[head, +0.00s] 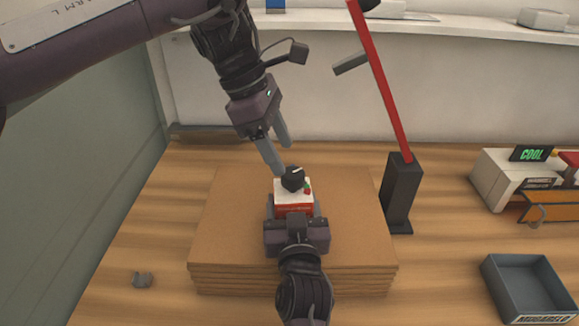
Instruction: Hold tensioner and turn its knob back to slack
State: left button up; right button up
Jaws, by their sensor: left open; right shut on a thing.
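The tensioner (293,205) is a small red and white box on top of a stack of brown boards. Its black knob (292,179) sits on top and has a light pointer mark. Small red and green marks show beside the knob. My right gripper (294,212) comes from the front and is shut on the tensioner's body, with a finger on each side. My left gripper (278,157) is open just above and behind the knob, its fingers pointing down. One left finger ends close to the knob; I cannot tell if it touches.
The board stack (230,225) lies on a wooden table (130,235). A dark holder (401,195) with a tall red bar (380,80) stands right of the stack. A grey tray (528,287) is at front right, a device with a "COOL" display (532,153) behind it.

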aim_at(292, 172)
pick_arm(q)
jog(key=x, duration=0.5)
jog(key=c, duration=1)
